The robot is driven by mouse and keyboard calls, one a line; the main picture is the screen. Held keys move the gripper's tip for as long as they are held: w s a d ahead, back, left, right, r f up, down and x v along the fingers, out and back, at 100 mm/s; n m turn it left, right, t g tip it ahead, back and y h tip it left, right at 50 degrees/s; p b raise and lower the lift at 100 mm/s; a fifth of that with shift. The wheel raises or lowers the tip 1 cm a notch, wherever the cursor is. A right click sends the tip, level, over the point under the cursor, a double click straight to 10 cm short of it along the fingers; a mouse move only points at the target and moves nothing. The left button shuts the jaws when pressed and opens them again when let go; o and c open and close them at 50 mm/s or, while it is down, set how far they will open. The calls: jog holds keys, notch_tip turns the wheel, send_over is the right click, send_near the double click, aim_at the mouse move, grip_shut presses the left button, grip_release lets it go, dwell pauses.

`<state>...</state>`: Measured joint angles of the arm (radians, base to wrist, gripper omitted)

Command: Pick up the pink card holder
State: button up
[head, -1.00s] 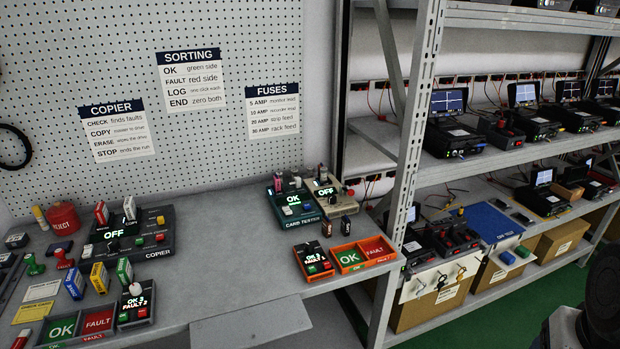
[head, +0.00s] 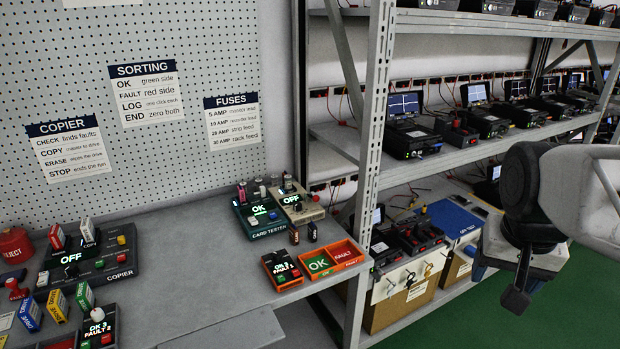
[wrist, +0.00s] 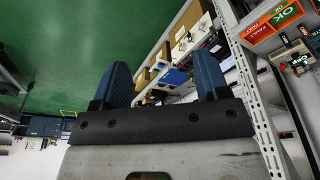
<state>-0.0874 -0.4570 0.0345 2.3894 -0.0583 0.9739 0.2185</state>
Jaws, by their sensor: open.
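A small upright pinkish item (head: 242,193) stands at the back left of the dark green card tester (head: 262,218) in the head view. It may be the pink card holder, but it is too small to be sure. My gripper (wrist: 164,85) shows in the wrist view with two blue fingers spread apart and nothing between them. My gripper is well to the right of the bench, in front of the shelving, away from the pinkish item. The wrist view does not clearly show a pink holder.
A beige tester (head: 298,208) stands beside the green one. Orange OK/FAULT bins (head: 333,260) and a counter box (head: 282,270) sit in front. A metal rack post (head: 375,130) stands between the bench and my arm. Bare bench top (head: 185,270) lies left of the bins.

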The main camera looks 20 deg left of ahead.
jog(key=w+a+r+m, duration=0.1)
jog(key=w+a+r, duration=0.1)
jog(key=w+a, duration=0.6)
jog(key=w+a+r+m, duration=0.1)
jog(key=w+a+r, duration=0.25)
jog(key=w, duration=0.85)
jog(key=w+a+f+m+h, duration=0.1)
jog(key=w+a+f, duration=0.1)
jog(key=w+a, duration=0.6)
jog(key=w+a+f+m+h, duration=0.1)
jog(key=w+a, duration=0.5)
jog(key=a, duration=0.5)
jog(key=m, duration=0.4)
send_over(238, 188)
jog(key=s, duration=0.2)
notch_tip(238, 188, down, 19)
jog(key=shift+w+a+f+t+h, duration=0.1)
jog(key=shift+a+t+h, duration=0.1)
jog(key=shift+a, duration=0.2)
jog(key=shift+w+a+f+t+h, duration=0.1)
jog(key=shift+a+t+h, duration=0.1)
jog(key=shift+a, duration=0.2)
jog(key=shift+x, duration=1.25)
